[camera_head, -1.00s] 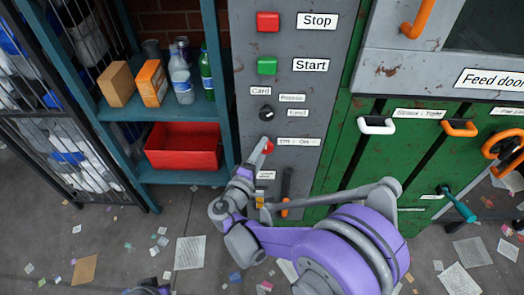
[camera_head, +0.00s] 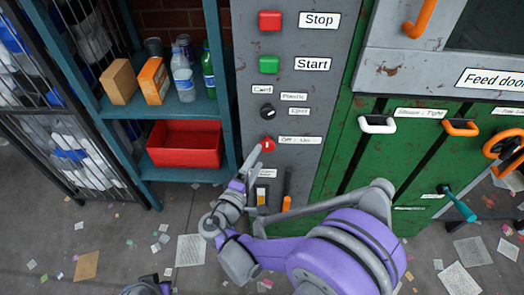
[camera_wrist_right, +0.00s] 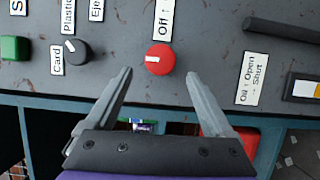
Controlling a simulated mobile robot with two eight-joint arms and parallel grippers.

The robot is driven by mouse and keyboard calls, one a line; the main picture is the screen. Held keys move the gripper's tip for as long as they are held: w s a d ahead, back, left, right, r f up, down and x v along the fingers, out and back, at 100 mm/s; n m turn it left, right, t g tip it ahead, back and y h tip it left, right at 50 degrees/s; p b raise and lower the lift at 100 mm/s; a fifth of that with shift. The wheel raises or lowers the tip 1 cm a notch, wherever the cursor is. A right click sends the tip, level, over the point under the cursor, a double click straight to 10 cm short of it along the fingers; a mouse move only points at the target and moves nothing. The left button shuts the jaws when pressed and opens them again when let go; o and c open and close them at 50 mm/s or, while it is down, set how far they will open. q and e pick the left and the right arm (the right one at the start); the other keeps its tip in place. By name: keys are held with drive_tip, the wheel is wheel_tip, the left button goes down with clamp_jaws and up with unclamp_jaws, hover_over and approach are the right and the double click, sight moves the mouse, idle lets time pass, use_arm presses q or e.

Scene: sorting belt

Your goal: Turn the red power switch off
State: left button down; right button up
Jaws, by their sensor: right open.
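The red power switch (camera_head: 267,143) is a round knob on the grey control panel, beside a label with "Off" and an arrow. Its white mark points up the panel; in the right wrist view the knob (camera_wrist_right: 159,58) shows this mark toward picture left, with part of the label (camera_wrist_right: 164,20). My right gripper (camera_head: 254,157) is just below and left of the knob. In the right wrist view its fingers (camera_wrist_right: 158,76) are apart and empty, with the knob beyond the gap between the tips, apparently not touched.
Above the switch are a black selector knob (camera_head: 267,111), a green Start button (camera_head: 268,64) and a red Stop button (camera_head: 270,20). Below it hangs an orange-tipped lever (camera_head: 287,203). A blue shelf with a red bin (camera_head: 185,144) stands left. Green doors with handles (camera_head: 378,125) are right.

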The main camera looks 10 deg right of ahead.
drive_tip(key=v, duration=0.5)
drive_tip(key=shift+s+a, duration=0.2)
drive_tip(key=shift+s, duration=0.15)
